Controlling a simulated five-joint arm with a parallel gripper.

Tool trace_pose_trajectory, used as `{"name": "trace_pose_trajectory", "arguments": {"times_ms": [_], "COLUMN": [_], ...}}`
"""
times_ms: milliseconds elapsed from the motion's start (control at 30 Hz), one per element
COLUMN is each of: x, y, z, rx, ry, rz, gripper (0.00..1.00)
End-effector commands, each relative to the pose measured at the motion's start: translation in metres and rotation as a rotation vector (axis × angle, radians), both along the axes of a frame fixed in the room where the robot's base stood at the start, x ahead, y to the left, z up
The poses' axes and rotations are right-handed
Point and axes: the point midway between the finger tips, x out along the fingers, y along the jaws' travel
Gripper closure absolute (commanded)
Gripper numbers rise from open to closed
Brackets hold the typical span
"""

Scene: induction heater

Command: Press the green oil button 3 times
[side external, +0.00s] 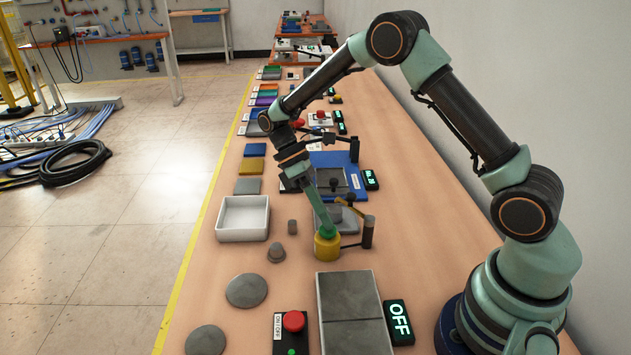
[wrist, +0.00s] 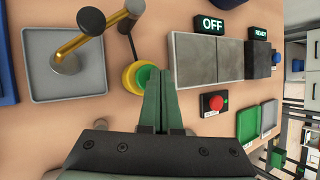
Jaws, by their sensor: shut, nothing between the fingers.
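The green oil button (wrist: 145,74) sits in the top of a yellow round housing (side external: 326,248) on the table. My gripper (side external: 325,226) points down with its fingertips right at the button's top in the side view. In the wrist view, my gripper's two green fingers (wrist: 166,72) lie together, empty, and partly cover the right side of the button. Whether the tips touch or push the button I cannot tell.
A brass-and-black arm on a grey plate (wrist: 92,85) stands close beside the housing. A red button (side external: 293,321) and a lit OFF sign (side external: 399,322) are toward the front. A white tray (side external: 222,232) and grey discs (side external: 246,290) lie left.

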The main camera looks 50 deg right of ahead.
Motion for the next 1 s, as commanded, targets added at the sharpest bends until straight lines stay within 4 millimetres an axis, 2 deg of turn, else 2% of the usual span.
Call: {"name": "trace_pose_trajectory", "arguments": {"times_ms": [1000], "x": [0.0001], "y": [0.0000], "z": [-0.0086], "rx": [0.000], "ry": [0.000], "rz": [0.000], "gripper": [1.00]}}
